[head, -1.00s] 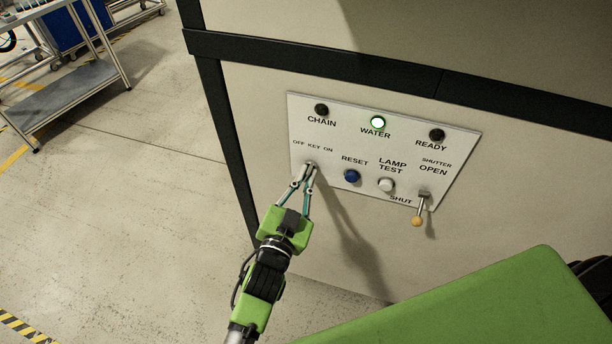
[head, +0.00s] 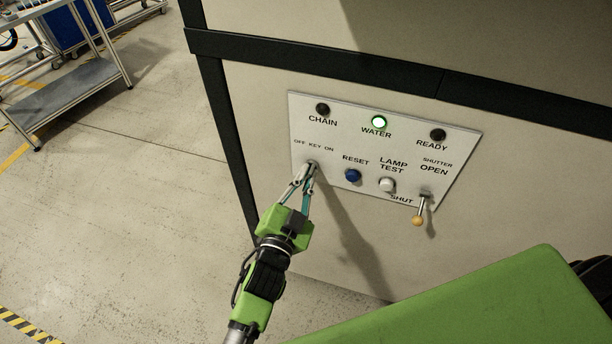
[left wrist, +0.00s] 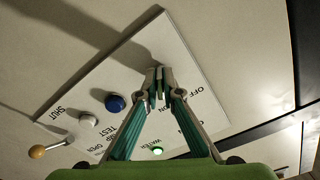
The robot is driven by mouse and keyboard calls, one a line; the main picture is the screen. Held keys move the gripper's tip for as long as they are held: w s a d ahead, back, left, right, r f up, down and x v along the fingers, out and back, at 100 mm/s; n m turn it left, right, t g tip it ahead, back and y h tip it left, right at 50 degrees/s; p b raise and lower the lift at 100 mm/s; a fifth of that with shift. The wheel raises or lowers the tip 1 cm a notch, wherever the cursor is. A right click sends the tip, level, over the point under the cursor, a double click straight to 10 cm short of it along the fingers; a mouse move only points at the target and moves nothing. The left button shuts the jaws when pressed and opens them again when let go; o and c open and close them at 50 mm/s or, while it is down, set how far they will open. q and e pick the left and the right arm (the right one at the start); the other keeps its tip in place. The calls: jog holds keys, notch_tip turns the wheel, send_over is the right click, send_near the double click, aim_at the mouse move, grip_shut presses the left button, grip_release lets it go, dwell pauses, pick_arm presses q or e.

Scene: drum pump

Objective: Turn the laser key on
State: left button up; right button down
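The white control panel (head: 340,182) is on the front of a beige cabinet. Its key switch sits under the "OFF KEY ON" label (head: 314,145). My left gripper (head: 312,166) reaches up from below, with its fingertips together at the key. In the left wrist view the fingertips (left wrist: 159,85) are closed around a small part between them, which seems to be the key. The fingers hide most of the key, so I cannot read its angle. My right gripper is not in view.
The blue RESET button (head: 353,176), white LAMP TEST button (head: 387,185) and shutter lever (head: 420,208), pointing down, are right of the key. The WATER lamp (head: 379,122) is lit green; CHAIN (head: 323,109) and READY (head: 438,135) are dark. Open floor lies to the left.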

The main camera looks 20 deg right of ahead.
pick_arm(q)
jog(key=o, duration=0.4)
jog(key=v, duration=1.2)
jog(key=s+a+f+n+g+y, duration=0.2)
jog(key=a+f, duration=0.2)
jog(key=f, duration=0.7)
jog(key=s+a+f+n+g+y+b, duration=0.15)
jog(key=a+f, duration=0.35)
jog(key=f, duration=0.7)
jog(key=s+a+f+n+g+y, duration=0.1)
jog(key=s+a+f+g+y, duration=0.2)
jog(key=f, duration=0.8)
jog(key=s+a+f+n+g+y, duration=0.2)
jog(key=s+a+f+n+g, duration=0.1)
jog(key=s+a+f, duration=0.85)
jog(key=s+a+f+n+g+y, duration=0.1)
jog(key=s+a+f+g, duration=0.1)
jog(key=s+a+f, duration=0.2)
jog(key=s+a+f+n+g+y+b, duration=0.1)
jog(key=s+a+f+n+g, duration=0.1)
jog(key=s+f, duration=0.4)
jog(key=s+a, duration=0.1)
jog(key=s, duration=0.4)
jog(key=shift+a, duration=0.4)
